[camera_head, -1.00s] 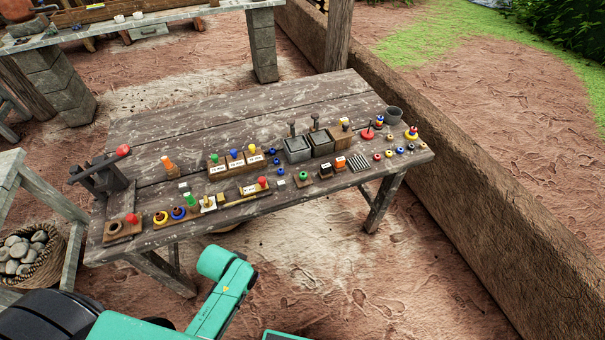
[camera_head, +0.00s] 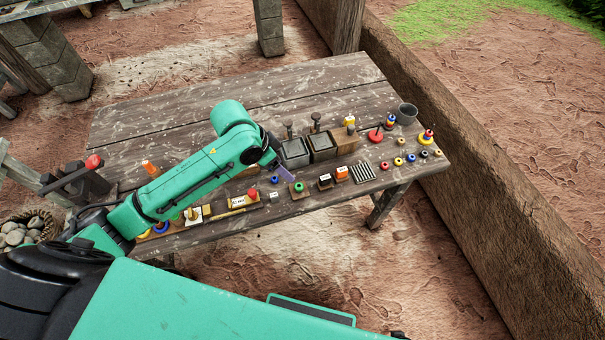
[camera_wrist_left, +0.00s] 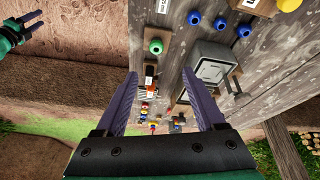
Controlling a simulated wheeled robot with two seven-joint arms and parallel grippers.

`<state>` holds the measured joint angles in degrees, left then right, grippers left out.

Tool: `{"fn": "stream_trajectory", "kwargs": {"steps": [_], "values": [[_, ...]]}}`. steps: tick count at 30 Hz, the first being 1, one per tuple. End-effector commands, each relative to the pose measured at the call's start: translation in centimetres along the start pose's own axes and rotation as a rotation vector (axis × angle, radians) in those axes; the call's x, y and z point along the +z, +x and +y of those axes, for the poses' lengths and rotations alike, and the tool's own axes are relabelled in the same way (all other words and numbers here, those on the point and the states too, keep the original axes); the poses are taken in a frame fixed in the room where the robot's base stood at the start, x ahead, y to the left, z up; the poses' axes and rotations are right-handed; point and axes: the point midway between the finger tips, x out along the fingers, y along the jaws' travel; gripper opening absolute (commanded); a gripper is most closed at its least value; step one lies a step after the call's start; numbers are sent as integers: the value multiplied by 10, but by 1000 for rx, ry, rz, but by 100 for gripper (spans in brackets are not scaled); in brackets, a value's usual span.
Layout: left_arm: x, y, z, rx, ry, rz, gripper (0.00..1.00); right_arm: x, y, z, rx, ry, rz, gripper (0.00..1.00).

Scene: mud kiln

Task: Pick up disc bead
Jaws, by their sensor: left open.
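I cannot tell which is the disc bead. My left gripper (camera_head: 281,172) reaches over the table's front middle, left of these beads. In the left wrist view its two purple fingers (camera_wrist_left: 159,74) are apart with nothing between them. My right gripper (camera_wrist_left: 44,31) shows at the upper left of that view, fingers apart and empty, away from the table.
The wooden table (camera_head: 330,88) carries two grey metal boxes (camera_head: 295,152), a green knob on a block (camera_head: 298,187), a ribbed grey plate (camera_head: 362,172), a red disc with a peg (camera_head: 376,136) and a dark cup (camera_head: 407,113). Its back half is clear. A mud wall (camera_head: 470,150) runs along the right.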

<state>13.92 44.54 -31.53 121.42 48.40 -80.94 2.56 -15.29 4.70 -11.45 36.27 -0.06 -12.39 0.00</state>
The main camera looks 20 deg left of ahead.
Motion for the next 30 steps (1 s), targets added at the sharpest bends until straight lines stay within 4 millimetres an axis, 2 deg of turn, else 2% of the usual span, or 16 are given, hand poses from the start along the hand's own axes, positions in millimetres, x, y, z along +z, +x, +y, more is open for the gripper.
{"fn": "stream_trajectory", "kwargs": {"steps": [4,6,8,11,15,17,20,25,29,30], "values": [[-1,39,1,4,-4,0,71,41,-8,-7,-10,2,-67,50],[-1,53,0,2,-2,1,71,55,-10,-9,-13,2,-90,50],[-1,61,0,0,-2,2,71,59,-11,-10,-14,2,-97,50],[-1,73,-1,1,-1,1,71,50,-13,-8,-12,2,-84,50],[2,98,-3,1,-2,0,71,17,-19,-4,-6,1,-29,50],[2,110,-3,0,-2,2,71,10,-17,-4,-6,2,-18,50],[2,118,-4,-2,1,3,71,12,-17,-5,-7,3,-22,50],[2,118,-4,-2,1,3,71,29,-17,-8,-12,3,-49,50],[2,118,-4,-2,0,2,22,35,-17,-9,-13,3,-59,50],[2,118,-4,-2,0,2,6,35,-17,-9,-13,3,-59,50]]}}
